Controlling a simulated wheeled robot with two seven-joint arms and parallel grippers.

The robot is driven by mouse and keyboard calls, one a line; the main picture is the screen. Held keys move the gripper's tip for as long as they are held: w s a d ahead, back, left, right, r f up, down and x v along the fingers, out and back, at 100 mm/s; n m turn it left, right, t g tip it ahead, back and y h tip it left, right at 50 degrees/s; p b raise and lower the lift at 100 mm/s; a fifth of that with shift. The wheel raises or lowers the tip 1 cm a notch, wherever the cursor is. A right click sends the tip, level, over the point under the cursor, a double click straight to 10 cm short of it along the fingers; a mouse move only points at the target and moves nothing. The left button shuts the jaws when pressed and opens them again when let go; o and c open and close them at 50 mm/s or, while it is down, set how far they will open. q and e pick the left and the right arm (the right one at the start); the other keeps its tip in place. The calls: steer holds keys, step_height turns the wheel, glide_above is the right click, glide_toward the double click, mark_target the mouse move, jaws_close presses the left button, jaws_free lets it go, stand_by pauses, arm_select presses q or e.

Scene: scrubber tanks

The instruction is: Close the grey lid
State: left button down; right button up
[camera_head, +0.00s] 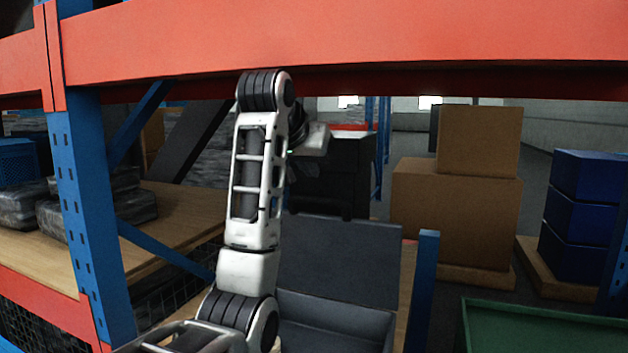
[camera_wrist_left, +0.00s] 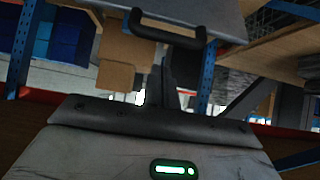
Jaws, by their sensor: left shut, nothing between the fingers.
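The grey lid (camera_head: 345,262) stands raised, nearly upright, at the back of an open grey box (camera_head: 335,335). Its black handle (camera_wrist_left: 170,35) shows at the top of the left wrist view, on the lid's grey panel (camera_wrist_left: 190,12). My left arm reaches up in front of the box and partly covers it. My left gripper (camera_head: 304,178) is near the lid's top edge, dark and hard to make out against a dark background. In the left wrist view its fingers (camera_wrist_left: 160,85) are together and empty, apart from the handle in the picture. My right gripper is out of view.
A red shelf beam (camera_head: 340,35) crosses above my arm, with a blue upright (camera_head: 85,200) at left. A short blue post (camera_head: 422,290) stands right of the box. Cardboard boxes (camera_head: 455,215), blue crates (camera_head: 585,210) and a green bin (camera_head: 540,325) are at right.

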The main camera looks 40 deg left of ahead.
mark_target(320, 198)
arm_select(q)
steer(key=p+x, duration=0.1)
steer(key=x, duration=0.6)
steer(key=shift+w+p, duration=0.2)
steer(key=shift+p, duration=0.2)
steer(key=shift+w+a+f, duration=0.1)
steer(key=shift+w+f, duration=0.3)
steer(key=shift+w, duration=0.05)
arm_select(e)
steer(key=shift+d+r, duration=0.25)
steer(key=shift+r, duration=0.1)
arm_select(q)
steer(key=shift+f, duration=0.1)
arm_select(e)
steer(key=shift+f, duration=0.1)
